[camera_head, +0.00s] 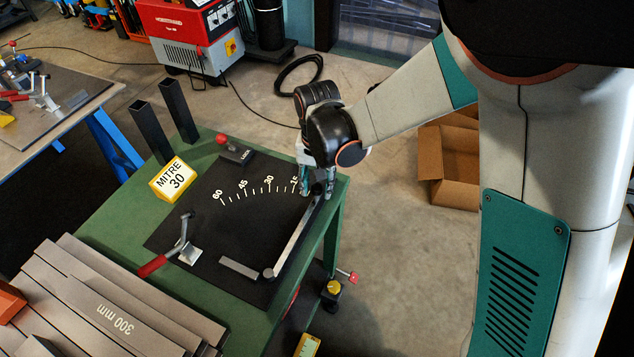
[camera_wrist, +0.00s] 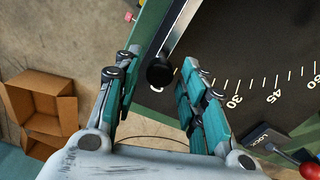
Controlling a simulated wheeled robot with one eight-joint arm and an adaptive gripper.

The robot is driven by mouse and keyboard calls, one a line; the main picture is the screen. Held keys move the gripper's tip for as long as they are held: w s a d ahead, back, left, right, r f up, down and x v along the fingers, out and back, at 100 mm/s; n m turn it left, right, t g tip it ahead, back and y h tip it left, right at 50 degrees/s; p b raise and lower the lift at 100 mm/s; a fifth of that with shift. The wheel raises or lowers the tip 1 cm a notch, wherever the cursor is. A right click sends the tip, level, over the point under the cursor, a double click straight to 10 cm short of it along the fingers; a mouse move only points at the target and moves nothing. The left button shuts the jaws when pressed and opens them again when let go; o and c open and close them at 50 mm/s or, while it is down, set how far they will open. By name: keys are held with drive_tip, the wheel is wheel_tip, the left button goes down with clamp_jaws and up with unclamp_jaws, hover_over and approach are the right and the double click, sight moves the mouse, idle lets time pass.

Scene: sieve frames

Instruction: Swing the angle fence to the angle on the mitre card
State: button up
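The angle fence (camera_head: 296,237) is a silver bar on a dark plate (camera_head: 215,225). It runs from a pivot at the front to a black knob at its far end, beyond the 15 mark, at the scale's low end. The knob (camera_wrist: 160,73) shows in the wrist view beside the 0. My gripper (camera_head: 317,184) is at the knob end; in the wrist view its fingers (camera_wrist: 158,75) are spread on either side of the knob, with gaps visible. The yellow mitre card (camera_head: 173,180) reads MITRE 30. The LOCK lever (camera_head: 235,150) has a red knob.
A red-handled clamp (camera_head: 170,250) sits at the plate's left edge. Two dark square tubes (camera_head: 179,108) stand behind the card. Grey bars (camera_head: 100,300) lie at the front left. A cardboard box (camera_head: 455,165) is on the floor to the right. The plate's scale area is clear.

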clamp_jaws()
drive_tip(key=a+n, duration=0.1)
drive_tip(key=a, duration=0.2)
drive_tip(key=w+a+n, duration=0.1)
drive_tip(key=a+n, duration=0.1)
drive_tip(key=a, duration=0.2)
drive_tip(key=a+n, duration=0.2)
drive_tip(key=a, duration=0.1)
drive_tip(key=shift+w+a, duration=0.2)
drive_tip(key=shift+w, duration=0.05)
drive_tip(key=shift+s+a+n, duration=0.1)
drive_tip(key=shift+a+n, duration=0.4)
drive_tip(key=shift+a, duration=0.35)
drive_tip(key=shift+o, duration=2.2)
unclamp_jaws()
drive_tip(key=shift+r, duration=0.1)
wheel_tip(320, 180, up, 12)
